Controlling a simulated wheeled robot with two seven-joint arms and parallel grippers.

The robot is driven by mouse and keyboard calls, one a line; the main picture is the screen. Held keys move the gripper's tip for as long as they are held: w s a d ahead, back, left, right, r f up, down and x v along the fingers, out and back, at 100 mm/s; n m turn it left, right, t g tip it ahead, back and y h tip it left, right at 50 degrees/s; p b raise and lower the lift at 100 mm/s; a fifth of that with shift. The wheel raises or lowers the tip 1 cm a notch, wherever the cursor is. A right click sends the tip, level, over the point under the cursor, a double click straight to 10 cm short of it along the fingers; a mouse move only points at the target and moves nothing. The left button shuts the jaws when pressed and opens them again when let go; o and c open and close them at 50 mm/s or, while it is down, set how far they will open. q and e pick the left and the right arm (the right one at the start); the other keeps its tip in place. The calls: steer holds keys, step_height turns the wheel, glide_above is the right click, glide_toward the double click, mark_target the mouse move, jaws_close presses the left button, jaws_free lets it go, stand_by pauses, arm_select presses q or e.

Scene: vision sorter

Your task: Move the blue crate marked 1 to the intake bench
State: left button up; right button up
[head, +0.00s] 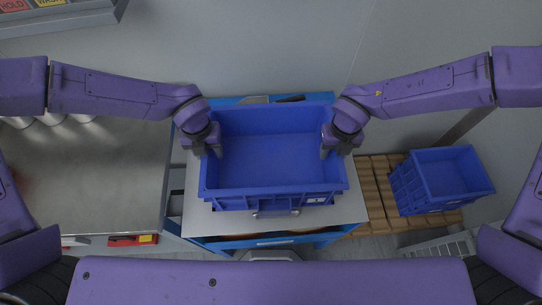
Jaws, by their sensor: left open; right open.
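An empty blue crate (272,197) sits upright on a grey-topped stand with a blue frame (349,207), in the middle of the head view. A small white label shows on its near side, but its number is too small to read surely. My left gripper (214,151) is open at the crate's left wall. My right gripper (327,152) is open at its right wall. I cannot tell whether the fingers touch the walls. No marking shows which surface is the intake bench.
A second blue crate (404,191) stands on a wooden pallet (371,181) at the right. A steel worktop (95,185) lies at the left, with metal round items at its back. A shelf with red and yellow labels (70,20) is at the upper left.

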arm_select(q)
steer(key=shift+c, duration=0.3)
arm_select(e)
steer(key=shift+c, duration=0.3)
arm_select(q)
jaws_close()
arm_select(e)
jaws_close()
stand_by(0.6)
